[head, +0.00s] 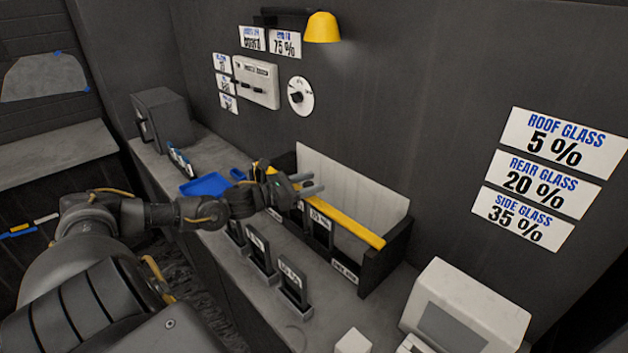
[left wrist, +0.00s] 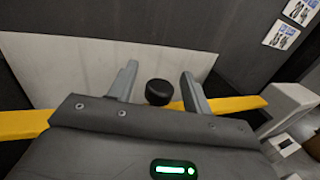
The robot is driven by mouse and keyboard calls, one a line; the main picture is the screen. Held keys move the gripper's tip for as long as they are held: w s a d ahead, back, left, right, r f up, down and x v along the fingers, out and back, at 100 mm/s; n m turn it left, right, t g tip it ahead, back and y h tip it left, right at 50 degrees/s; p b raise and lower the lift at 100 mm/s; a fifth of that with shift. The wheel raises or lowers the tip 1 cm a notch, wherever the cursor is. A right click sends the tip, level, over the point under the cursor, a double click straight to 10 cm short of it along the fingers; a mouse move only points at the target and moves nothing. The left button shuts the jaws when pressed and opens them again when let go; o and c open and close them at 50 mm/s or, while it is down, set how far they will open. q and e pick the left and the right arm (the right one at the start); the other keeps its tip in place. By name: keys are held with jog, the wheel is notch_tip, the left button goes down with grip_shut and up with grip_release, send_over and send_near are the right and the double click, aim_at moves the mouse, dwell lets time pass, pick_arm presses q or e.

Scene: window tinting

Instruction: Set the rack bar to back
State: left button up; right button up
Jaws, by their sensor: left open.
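The rack bar is a yellow bar (head: 352,224) running lengthwise along the dark rack (head: 385,258) on the counter, in front of a pale back panel (head: 345,185). In the left wrist view the yellow bar (left wrist: 240,104) crosses behind my gripper. A round black knob (left wrist: 158,92) shows between the fingers there; I cannot tell whether it is fixed to the bar. My left gripper (head: 315,182) is open over the left part of the rack, its fingers either side of the knob in the wrist view (left wrist: 159,72), with a gap on each side. My right gripper is out of view.
Several dark labelled holders (head: 262,252) stand along the counter front. A blue tray (head: 205,186) lies left of the rack. A white device (head: 460,310) stands at the right. The wall carries a control panel (head: 256,83) and a yellow lamp (head: 322,27).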

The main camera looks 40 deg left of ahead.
pick_arm(q)
jog(key=shift+w+d, duration=0.35)
jog(key=shift+w, duration=0.3)
grip_shut()
